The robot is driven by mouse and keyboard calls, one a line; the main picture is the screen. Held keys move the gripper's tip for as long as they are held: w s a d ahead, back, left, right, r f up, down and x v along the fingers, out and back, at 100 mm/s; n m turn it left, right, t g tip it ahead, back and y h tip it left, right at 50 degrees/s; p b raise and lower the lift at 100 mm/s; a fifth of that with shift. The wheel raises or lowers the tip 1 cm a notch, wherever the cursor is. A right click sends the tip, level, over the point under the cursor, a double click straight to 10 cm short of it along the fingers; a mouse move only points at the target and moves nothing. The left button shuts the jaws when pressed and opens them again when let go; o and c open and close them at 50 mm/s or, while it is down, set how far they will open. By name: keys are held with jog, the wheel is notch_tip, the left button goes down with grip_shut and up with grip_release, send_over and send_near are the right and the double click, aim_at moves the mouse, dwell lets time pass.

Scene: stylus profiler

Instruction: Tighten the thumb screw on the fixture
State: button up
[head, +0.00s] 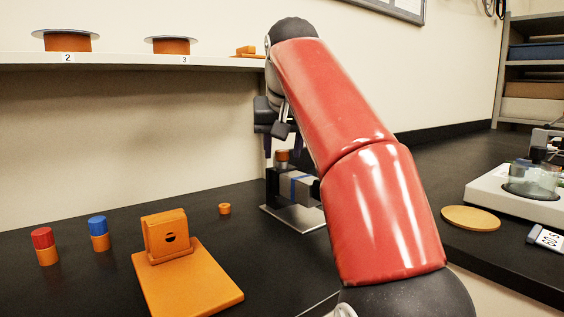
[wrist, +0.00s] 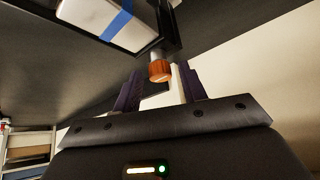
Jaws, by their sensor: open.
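The fixture (head: 278,187) stands on a metal plate at the back of the black bench, holding a grey-white block with a blue band. Its thumb screw (head: 282,155) has an orange-brown knob and points upward. My gripper (head: 283,147) is open and points down over the screw, with a finger on each side. In the wrist view, the thumb screw (wrist: 160,71) shows between the dark fingertips of my gripper (wrist: 160,79), with gaps visible on both sides. My red arm hides the right part of the fixture.
An orange stand (head: 190,285), a red-capped vial (head: 44,246), a blue-capped vial (head: 98,233) and a small orange piece (head: 225,209) are on the bench at left. A shelf (head: 150,61) runs above. A white device (head: 515,195) and an orange disc (head: 470,218) lie right.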

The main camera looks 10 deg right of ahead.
jog(key=shift+w+f, duration=0.2)
jog(key=shift+f, duration=0.1)
dwell(0.6)
grip_shut()
jog(key=shift+a+r+m+h+p, duration=0.15)
jog(key=shift+m+h+p, duration=0.1)
jog(key=shift+m+p, duration=0.25)
jog(key=shift+a+r+m+h+p, duration=0.1)
jog(key=shift+m+h+p, duration=0.15)
jog(key=shift+m+p, duration=0.25)
jog(key=m, duration=0.1)
jog(key=m+g+h, duration=0.1)
jog(key=m, duration=0.1)
jog(key=m+h, duration=0.1)
jog(key=shift+w+a+f+m+g, duration=0.2)
jog(key=shift+w+f+m+g, duration=0.05)
jog(key=shift+f+m+g, duration=0.05)
jog(key=m+g+h, duration=0.1)
jog(key=m, duration=0.1)
jog(key=shift+m+h, duration=0.3)
jog(key=shift+m, duration=0.1)
